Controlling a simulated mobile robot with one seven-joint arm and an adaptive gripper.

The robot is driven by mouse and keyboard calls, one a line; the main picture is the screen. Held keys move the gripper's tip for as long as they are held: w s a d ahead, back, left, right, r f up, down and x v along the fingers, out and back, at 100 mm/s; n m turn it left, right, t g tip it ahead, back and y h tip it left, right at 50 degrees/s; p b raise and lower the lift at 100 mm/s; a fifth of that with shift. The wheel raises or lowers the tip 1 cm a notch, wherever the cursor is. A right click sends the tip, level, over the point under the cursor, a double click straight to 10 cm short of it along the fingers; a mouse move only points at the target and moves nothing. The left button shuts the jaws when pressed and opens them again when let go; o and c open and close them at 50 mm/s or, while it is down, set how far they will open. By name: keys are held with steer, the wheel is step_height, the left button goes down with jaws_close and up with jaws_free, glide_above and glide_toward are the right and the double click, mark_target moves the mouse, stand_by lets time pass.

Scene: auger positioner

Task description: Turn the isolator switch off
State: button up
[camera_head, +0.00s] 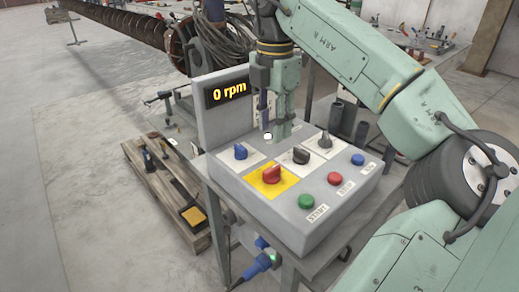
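The red rotary switch (272,174) sits on a yellow plate (259,187) at the front left of the grey control box; it looks like the isolator switch, though I can read no label on it. My gripper (275,136) points down over the back part of the box, behind and above the red switch and apart from it. No object shows in my gripper. Its fingers are small and partly overlap in this view, so their opening is unclear.
A blue knob (240,152), a black knob (300,156) and a grey knob (324,140) stand close by. Green (306,202), red (334,179) and blue (358,160) buttons line the right side. The display (228,92) behind reads 0 rpm. A wooden pallet (165,190) lies left.

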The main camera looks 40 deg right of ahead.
mark_target(271, 168)
step_height(271, 168, down, 10)
steer(key=shift+s+a+f+p, duration=0.15)
steer(key=shift+f+p, duration=0.1)
steer(key=shift+p, duration=0.75)
steer(key=shift+c, duration=0.4)
jaws_close()
